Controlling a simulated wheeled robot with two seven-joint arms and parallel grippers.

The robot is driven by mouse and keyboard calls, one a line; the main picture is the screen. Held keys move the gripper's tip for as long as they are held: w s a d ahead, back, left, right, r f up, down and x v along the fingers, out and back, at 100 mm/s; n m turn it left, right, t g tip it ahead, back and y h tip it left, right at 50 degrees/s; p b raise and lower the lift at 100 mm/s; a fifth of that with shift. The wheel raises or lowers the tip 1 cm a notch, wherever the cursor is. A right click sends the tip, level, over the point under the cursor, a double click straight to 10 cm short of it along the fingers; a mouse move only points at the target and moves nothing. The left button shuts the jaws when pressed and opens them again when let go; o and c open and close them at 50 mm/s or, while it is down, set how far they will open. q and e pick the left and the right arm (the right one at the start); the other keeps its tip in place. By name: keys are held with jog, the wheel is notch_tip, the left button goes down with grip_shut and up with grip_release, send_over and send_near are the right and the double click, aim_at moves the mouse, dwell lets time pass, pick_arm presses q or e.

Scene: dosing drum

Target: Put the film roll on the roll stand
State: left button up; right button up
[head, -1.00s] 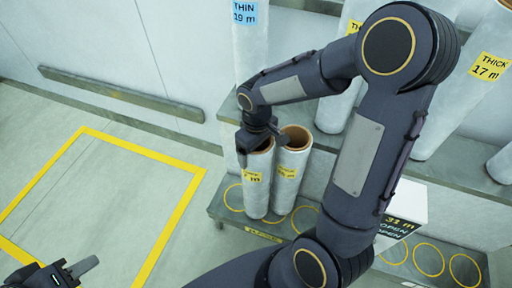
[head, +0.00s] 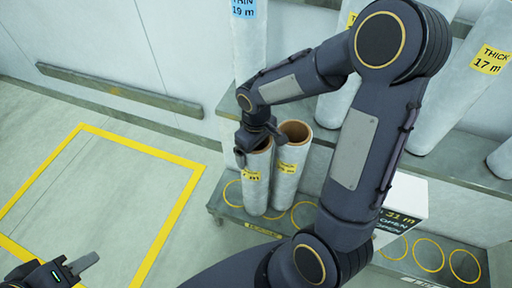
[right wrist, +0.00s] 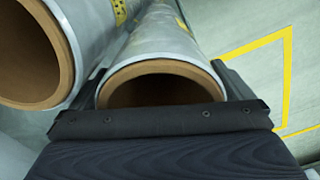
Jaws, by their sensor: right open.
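Two pale film rolls with brown cores and yellow labels stand upright side by side on a low platform (head: 227,215) marked with yellow rings. My right gripper (head: 256,145) is open at the top of the left roll (head: 257,183). In the right wrist view its jaws (right wrist: 160,100) lie on either side of that roll's rim (right wrist: 165,70). The other roll (head: 287,175) stands close beside it. My left gripper (head: 80,265) is at the bottom left corner, away from the rolls; its jaw opening is unclear. I cannot tell which part is the roll stand.
Taller rolls, one labelled THICK 17 m (head: 470,85), stand on a shelf (head: 460,165) behind. A white box (head: 405,212) with lettering is partly behind my right arm. A yellow floor outline (head: 130,140) encloses clear floor at left. A rail (head: 120,92) runs along the wall.

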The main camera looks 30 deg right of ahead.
notch_tip(320, 180, up, 11)
jog(key=p, duration=0.3)
jog(key=s+a+r+m+t+y, duration=0.1)
jog(key=s+r+m+t+y, duration=0.1)
jog(key=s, duration=0.5)
jog(key=s+a+r+m+t+y, duration=0.1)
jog(key=s+r+m+t, duration=0.2)
jog(key=s, duration=0.5)
jog(key=shift+s+a+r+t+y, duration=0.3)
jog(key=shift+a+r+y, duration=0.1)
jog(key=shift+r, duration=0.05)
